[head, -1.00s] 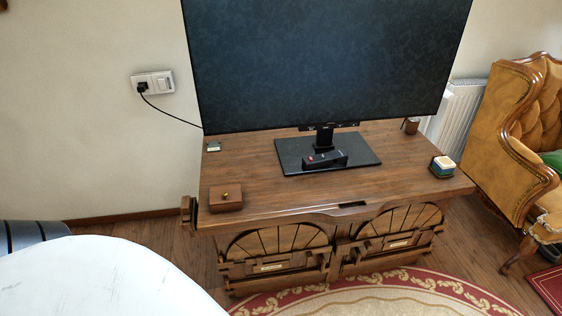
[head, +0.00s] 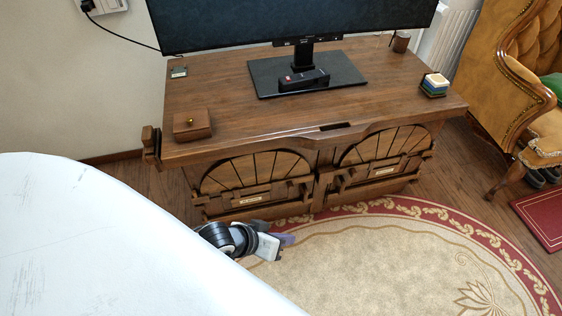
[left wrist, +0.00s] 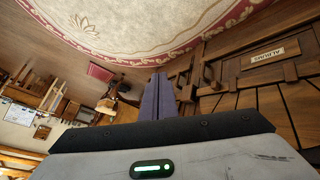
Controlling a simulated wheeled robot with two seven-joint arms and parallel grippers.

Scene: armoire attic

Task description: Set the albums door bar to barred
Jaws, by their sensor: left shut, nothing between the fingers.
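The wooden cabinet (head: 320,110) has two arched doors on its front, a left door (head: 255,172) and a right door (head: 383,147). Each has a small label and wooden bar pieces across its lower part; the labels are too small to read here. In the left wrist view, a door label reading ALBUMS (left wrist: 267,57) is at the upper right, with wooden bar pieces (left wrist: 236,62) around it. Whether the bar is across its catch is unclear. My left gripper (head: 287,240) is in front of the left door's lower edge, above the rug. Its fingers (left wrist: 161,82) are together and empty, apart from the door.
A TV (head: 290,22), a remote (head: 304,79), a small wooden box (head: 192,125) and a coaster stack (head: 435,84) are on the cabinet top. A white surface (head: 100,250) fills the lower left. The rug (head: 400,260) is clear. An armchair (head: 520,90) stands at right.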

